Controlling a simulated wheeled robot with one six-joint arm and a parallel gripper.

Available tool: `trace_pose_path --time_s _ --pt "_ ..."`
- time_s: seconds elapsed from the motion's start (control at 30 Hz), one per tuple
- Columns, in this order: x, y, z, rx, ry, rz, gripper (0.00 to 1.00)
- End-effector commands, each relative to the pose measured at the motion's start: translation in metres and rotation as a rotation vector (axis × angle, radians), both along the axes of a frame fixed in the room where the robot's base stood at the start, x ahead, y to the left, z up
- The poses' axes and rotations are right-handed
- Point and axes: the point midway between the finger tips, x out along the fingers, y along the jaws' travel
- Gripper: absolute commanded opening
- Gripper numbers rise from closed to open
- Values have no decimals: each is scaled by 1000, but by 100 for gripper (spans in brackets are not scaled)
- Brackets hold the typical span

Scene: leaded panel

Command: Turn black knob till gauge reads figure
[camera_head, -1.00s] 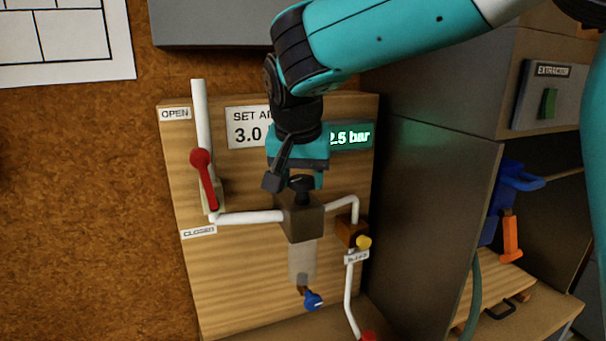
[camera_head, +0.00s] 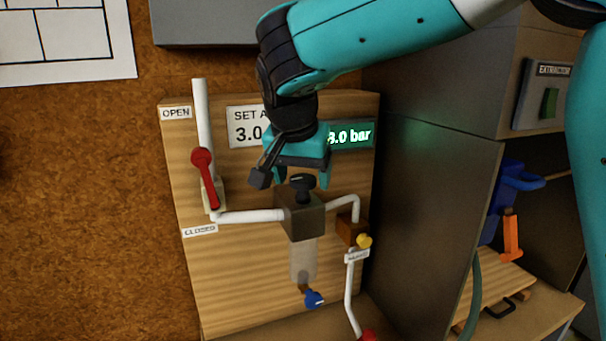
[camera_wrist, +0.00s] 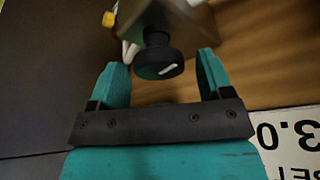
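The black knob (camera_head: 302,187) sits on top of the dark regulator block (camera_head: 301,217) on the wooden panel. It also shows in the wrist view (camera_wrist: 158,60), with a white mark on it. My gripper (camera_head: 294,179) is open just above the knob. In the wrist view its fingers (camera_wrist: 163,66) stand apart on either side, with visible gaps to the knob. The green-lit gauge (camera_head: 351,135) appears to read 3.0 bar; its first digit is partly hidden by my gripper. The white set sign (camera_head: 243,127) shows 3.0, its right side covered by my gripper.
A red lever (camera_head: 206,178) on a white pipe is at the left, between OPEN and CLOSED labels. A yellow knob (camera_head: 364,240) and a blue valve (camera_head: 314,300) sit lower. A grey cabinet side (camera_head: 430,220) stands close on the right.

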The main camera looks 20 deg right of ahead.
Motion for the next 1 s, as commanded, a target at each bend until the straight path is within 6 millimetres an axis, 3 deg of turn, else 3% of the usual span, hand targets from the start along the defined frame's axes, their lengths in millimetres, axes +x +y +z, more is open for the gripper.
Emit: trace_pose_path --time_s 0.3,0.47,0.8,1.0 --pt "-1 1 1 -1 2 1 75" --pt "-5 5 16 -1 -1 2 75" --pt "-31 26 100 2 -1 3 75" --pt "-44 36 140 1 1 2 75"
